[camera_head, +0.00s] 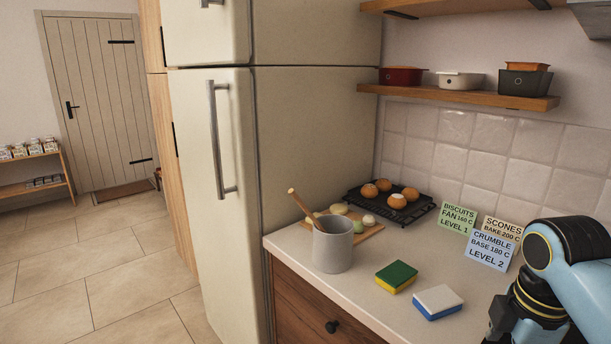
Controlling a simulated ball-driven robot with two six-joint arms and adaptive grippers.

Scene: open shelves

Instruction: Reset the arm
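My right arm (568,262) comes in at the lower right, bent over the counter, with a blue link and dark joints. Its gripper is not clearly visible; the dark part at the bottom edge is cut off by the frame. My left arm and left gripper are not in view. The arm is close to the label cards and to the right of the two sponges. I cannot tell whether it touches anything.
On the counter (285,240) stand a grey pot (333,248), a green-yellow sponge (396,277), a white-blue sponge (438,302), a black rack (372,204) with buns, and cards (492,249). A fridge (235,180) stands left. An upper shelf (450,93) holds pans.

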